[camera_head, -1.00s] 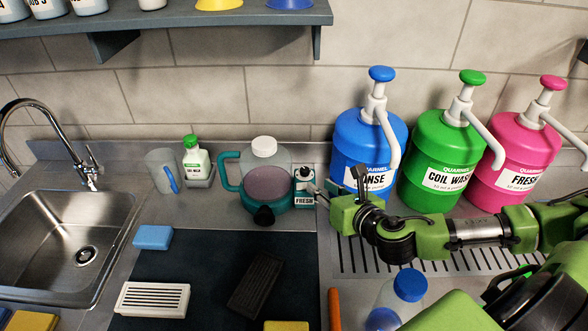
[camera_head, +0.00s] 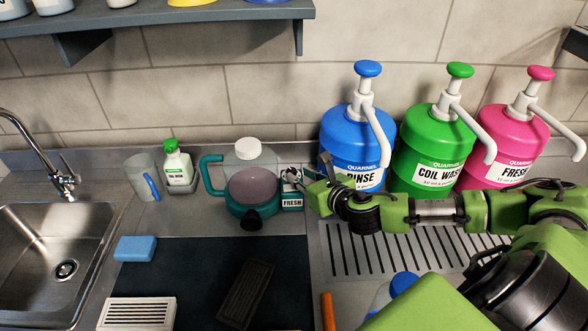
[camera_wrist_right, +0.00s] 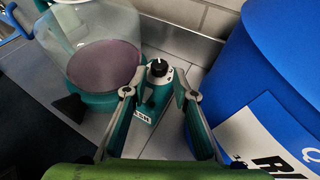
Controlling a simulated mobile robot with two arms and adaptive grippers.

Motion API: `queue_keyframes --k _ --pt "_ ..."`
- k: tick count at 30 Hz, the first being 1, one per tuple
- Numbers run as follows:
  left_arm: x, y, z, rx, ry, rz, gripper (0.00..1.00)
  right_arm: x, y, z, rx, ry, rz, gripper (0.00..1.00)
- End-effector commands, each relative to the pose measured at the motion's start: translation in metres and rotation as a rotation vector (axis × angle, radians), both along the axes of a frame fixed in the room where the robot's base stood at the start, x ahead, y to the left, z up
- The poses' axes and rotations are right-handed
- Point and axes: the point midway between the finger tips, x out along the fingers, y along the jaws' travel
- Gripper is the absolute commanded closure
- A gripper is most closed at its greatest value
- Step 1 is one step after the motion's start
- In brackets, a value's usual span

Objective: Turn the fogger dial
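The fogger (camera_head: 251,183) is a teal machine with a clear tank of purple liquid and a white cap, standing against the back wall. Attached or close at its right is a small teal box labelled FRESH (camera_head: 292,202). Its dark round dial (camera_wrist_right: 159,67) sits on a white face on top of the box; in the head view the gripper partly covers it. My right gripper (camera_wrist_right: 153,86) is open, with one finger on each side of the box just in front of the dial. No contact with the dial is visible. My left gripper is not in view.
A blue RINSE pump jug (camera_head: 355,133) stands close to the right of my right gripper, with green (camera_head: 424,150) and pink (camera_head: 503,147) jugs beyond. A drain grate (camera_head: 400,252) lies below my arm. A measuring cup (camera_head: 143,178) and small bottle (camera_head: 178,168) stand left of the fogger.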

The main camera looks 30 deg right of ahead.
Motion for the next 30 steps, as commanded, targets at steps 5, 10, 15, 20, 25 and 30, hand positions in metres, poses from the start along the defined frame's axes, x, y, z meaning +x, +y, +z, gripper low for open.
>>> queue_keyframes --k 5,10,15,20,25,30 --pt "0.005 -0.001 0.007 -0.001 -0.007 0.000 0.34 0.027 -0.002 -0.010 0.002 0.000 -0.002 0.74" --pt "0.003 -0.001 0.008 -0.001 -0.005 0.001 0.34 0.041 -0.004 -0.016 0.001 0.000 -0.001 0.74" --pt "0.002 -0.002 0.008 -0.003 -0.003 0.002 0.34 0.045 -0.004 -0.019 0.000 0.000 0.000 0.74" --pt "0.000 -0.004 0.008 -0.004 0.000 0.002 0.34 0.045 -0.004 -0.019 0.000 0.000 0.000 0.74" --pt "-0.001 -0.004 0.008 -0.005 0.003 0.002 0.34 0.045 -0.004 -0.019 -0.001 0.000 0.000 1.00" --pt "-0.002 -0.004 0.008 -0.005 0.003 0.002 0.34 0.045 -0.004 -0.019 0.000 0.000 -0.002 1.00"
